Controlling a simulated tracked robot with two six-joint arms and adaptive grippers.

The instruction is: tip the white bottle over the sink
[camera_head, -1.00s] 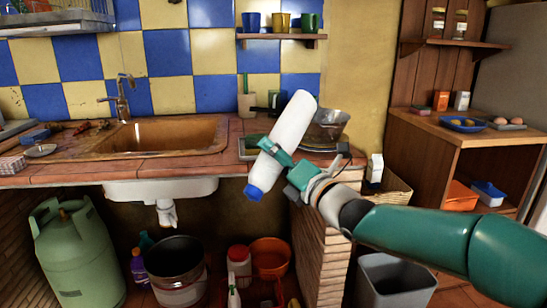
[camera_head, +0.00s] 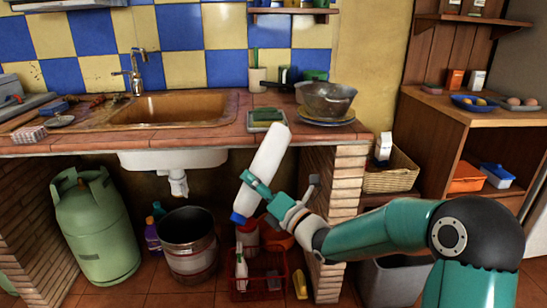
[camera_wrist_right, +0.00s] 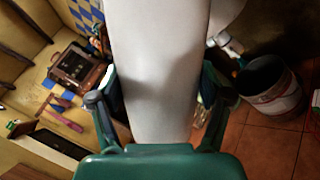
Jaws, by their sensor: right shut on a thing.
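The white bottle (camera_head: 268,158) with a blue cap (camera_head: 238,218) is held by my right gripper (camera_head: 256,186). It is tilted, with its cap end down and to the left, in front of the counter's edge and right of the sink. The gripper is shut around its lower middle. In the right wrist view the bottle's white body (camera_wrist_right: 155,70) fills the middle between the fingers. The sink (camera_head: 170,108) is a brown basin set in the counter at left, with a tap (camera_head: 135,72) behind it. My left gripper is not in view.
A metal colander (camera_head: 328,97) on plates and a sponge dish (camera_head: 265,118) stand on the counter (camera_head: 225,136) right of the sink. Below are a green gas cylinder (camera_head: 97,225), a metal bucket (camera_head: 188,245) and a red crate (camera_head: 268,282). A wicker basket (camera_head: 392,176) stands at right.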

